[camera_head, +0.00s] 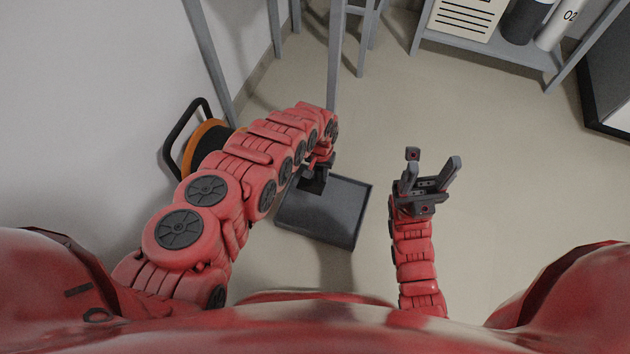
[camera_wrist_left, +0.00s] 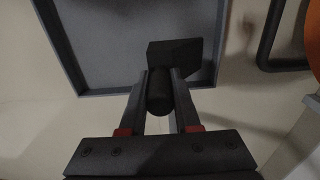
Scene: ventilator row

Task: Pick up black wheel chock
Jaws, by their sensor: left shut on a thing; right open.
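The black wheel chock (camera_wrist_left: 175,60) shows in the left wrist view, with a dark rounded part (camera_wrist_left: 159,92) between the fingers. My left gripper (camera_wrist_left: 160,85) is shut on it. In the head view the left gripper (camera_head: 318,172) is over the upper left part of a grey tray (camera_head: 345,238), with the dark chock (camera_head: 313,185) just below it. The left wrist view also shows the tray (camera_wrist_left: 118,88) behind the chock. I cannot tell whether the chock touches the tray. My right gripper (camera_head: 431,172) is open and empty, to the right of the tray.
An orange and black cable reel (camera_head: 208,138) with a black handle stands by the wall at left. Grey stand legs (camera_head: 335,60) rise behind the tray. A grey shelf (camera_head: 490,52) holds a box and cylinders at upper right. The floor at right is clear.

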